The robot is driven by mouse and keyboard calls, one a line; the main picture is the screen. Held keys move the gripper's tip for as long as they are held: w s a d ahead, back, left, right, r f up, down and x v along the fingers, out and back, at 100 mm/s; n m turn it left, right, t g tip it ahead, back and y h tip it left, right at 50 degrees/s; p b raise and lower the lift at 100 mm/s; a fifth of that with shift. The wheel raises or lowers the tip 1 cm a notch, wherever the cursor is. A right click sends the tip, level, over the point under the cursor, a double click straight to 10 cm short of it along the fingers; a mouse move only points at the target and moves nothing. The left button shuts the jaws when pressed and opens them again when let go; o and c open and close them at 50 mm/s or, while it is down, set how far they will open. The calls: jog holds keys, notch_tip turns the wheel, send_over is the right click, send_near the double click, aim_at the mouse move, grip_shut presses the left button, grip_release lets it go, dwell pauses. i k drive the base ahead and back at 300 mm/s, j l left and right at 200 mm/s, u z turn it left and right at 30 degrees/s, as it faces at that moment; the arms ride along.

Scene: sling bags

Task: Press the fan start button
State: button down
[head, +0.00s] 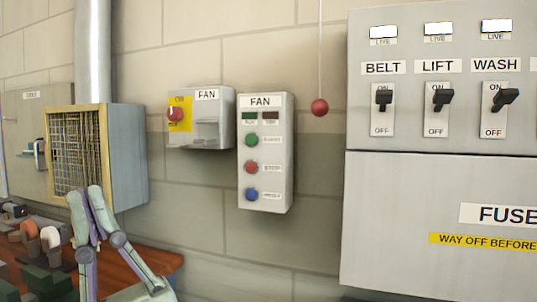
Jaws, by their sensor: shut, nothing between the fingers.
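A grey control box labelled FAN (278,155) is fixed to the wall near the middle of the head view. It carries a green button (251,140), a red button (251,167) and a blue button (251,194) in a column. Their small labels are too blurred to read for certain, so colour is what tells the buttons apart. Two dark indicator windows (259,118) sit above them. My gripper (85,195) is at the lower left, shut and empty, in front of the wire-mesh box. It is left of and below the FAN buttons, clearly apart from them.
Left of the buttons is a FAN isolator with a red knob (174,114) on yellow. A red ball (319,107) hangs on a cord to their right. A large switch cabinet (400,215) fills the right. A yellow-framed mesh box (128,160) and cluttered wooden bench (158,262) stand left.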

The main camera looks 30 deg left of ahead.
aim_at(251, 139)
jog(key=i+l+u, duration=0.3)
jog(key=i, duration=0.15)
jog(key=i+l+u, duration=0.3)
jog(key=i, duration=0.15)
